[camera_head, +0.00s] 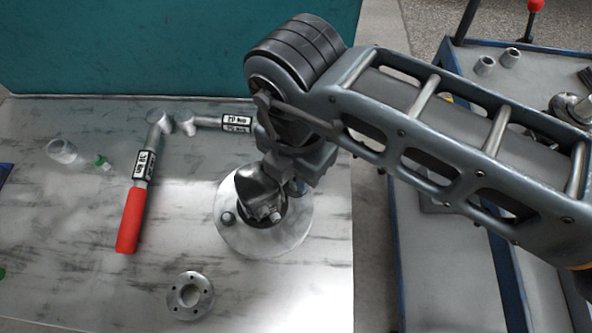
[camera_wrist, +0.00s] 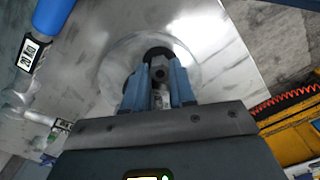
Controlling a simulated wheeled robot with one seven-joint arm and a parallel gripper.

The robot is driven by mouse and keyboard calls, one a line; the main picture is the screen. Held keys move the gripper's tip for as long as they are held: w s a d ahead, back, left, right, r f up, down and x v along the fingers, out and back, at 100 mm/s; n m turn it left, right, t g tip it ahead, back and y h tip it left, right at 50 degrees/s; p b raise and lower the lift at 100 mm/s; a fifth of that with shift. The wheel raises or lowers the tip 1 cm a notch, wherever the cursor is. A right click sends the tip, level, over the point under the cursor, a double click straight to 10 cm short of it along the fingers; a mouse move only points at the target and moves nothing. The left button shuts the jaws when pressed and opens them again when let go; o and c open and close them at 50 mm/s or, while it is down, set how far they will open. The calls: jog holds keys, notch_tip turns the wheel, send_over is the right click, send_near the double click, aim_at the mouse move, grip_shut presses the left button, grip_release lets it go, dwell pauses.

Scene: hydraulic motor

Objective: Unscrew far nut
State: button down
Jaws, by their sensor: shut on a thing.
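The hydraulic motor, with a dark body (camera_head: 258,187) on a round metal flange (camera_head: 285,235), stands on the metal table. My gripper (camera_head: 293,187) comes down at its far right side in the head view, and the arm hides part of the motor there. In the wrist view, my gripper (camera_wrist: 160,85) has its two fingers closed on a small metal piece, which I take to be the far nut (camera_wrist: 160,98). A dark hexagonal end (camera_wrist: 160,72) shows just beyond it. A near bolt head (camera_head: 228,218) sits on the flange's left.
A red-handled tool (camera_head: 132,215) and a second labelled tool (camera_head: 208,122) lie left of the motor. A loose ring flange (camera_head: 190,295) lies in front. A clear cup-like part (camera_head: 62,151) lies far left. A blue-edged cart (camera_head: 455,255) stands at right.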

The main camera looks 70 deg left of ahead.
jog(key=c, duration=1.2)
grip_release()
jog(key=m+p, duration=0.2)
jog(key=m, duration=0.4)
jog(key=shift+r, duration=0.15)
jog(key=m+p, duration=0.1)
jog(key=m, duration=0.3)
jog(key=shift+p, duration=0.4)
